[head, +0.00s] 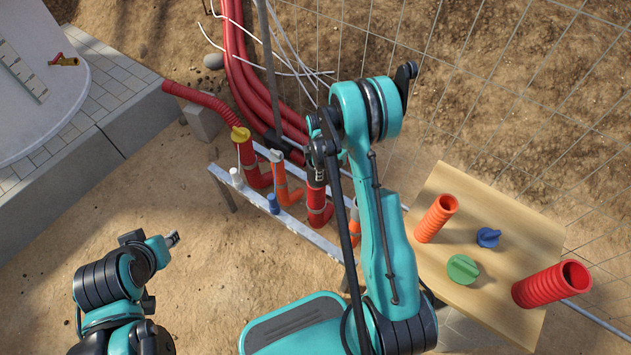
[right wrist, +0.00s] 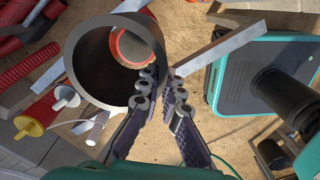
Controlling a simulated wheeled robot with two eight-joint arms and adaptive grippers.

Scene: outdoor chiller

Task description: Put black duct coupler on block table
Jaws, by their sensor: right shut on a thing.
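The black duct coupler (right wrist: 92,62) is a wide, dark, hollow tube in the right wrist view. My right gripper (right wrist: 165,92) is shut on the lower right part of its wall. In the head view my right gripper (head: 318,160) is over the metal pipe rack, left of the table; I cannot make out the coupler clearly there. The block table (head: 455,200) is a wooden board on grey blocks at the right, well apart from the gripper. My left gripper (head: 172,238) is at the lower left over bare sand; its jaw state is unclear.
On the table stand an orange corrugated pipe (head: 436,218), a blue cap (head: 488,237), a green cap (head: 463,269) and a red corrugated pipe (head: 552,285). Bare board shows between them and at the back. The metal rack (head: 312,236) holds several red and orange pipes. A wire fence stands behind.

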